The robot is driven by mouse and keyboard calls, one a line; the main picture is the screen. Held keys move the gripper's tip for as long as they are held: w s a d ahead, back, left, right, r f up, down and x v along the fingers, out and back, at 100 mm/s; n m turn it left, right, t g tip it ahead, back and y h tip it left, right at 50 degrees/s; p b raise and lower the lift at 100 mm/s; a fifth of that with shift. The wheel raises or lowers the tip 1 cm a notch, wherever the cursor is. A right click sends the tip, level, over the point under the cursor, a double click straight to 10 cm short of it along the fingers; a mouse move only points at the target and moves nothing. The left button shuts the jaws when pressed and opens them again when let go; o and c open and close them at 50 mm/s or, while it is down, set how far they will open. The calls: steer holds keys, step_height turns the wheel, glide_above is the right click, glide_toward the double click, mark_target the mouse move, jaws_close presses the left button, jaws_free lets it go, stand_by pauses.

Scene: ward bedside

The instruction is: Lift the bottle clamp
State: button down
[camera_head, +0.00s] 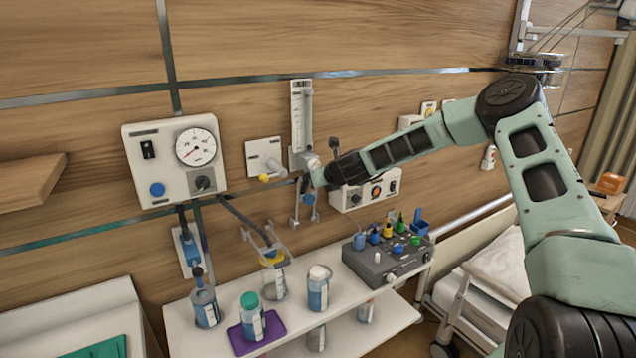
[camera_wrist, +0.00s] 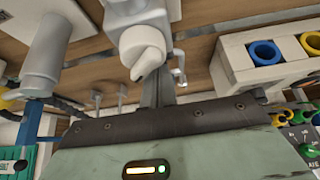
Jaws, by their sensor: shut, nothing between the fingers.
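A metal bracket that looks like the bottle clamp (camera_head: 266,238) sits above a clear bottle with a yellow collar (camera_head: 273,284) on the white shelf. I cannot tell how tightly it grips the bottle. My gripper (camera_head: 308,184) is up by the wall, above and to the right of this bracket and apart from it. In the wrist view my fingers (camera_wrist: 160,88) are shut and empty, close to a white knob (camera_wrist: 142,48). Whether they touch the knob is unclear. The clamp cannot be made out for sure in the wrist view.
A flowmeter (camera_head: 301,115) and a gauge panel (camera_head: 175,158) are on the wall. The shelf (camera_head: 285,335) holds a green-capped bottle (camera_head: 251,316) on a purple tray (camera_head: 238,343), a white-capped bottle (camera_head: 318,289) and a grey device (camera_head: 386,262). A bed stands at the right.

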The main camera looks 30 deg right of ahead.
stand_by(0.3)
steer(key=b+v, duration=0.5)
steer(key=v, duration=1.2)
steer(key=shift+s, duration=0.2)
steer(key=shift+r, duration=0.1)
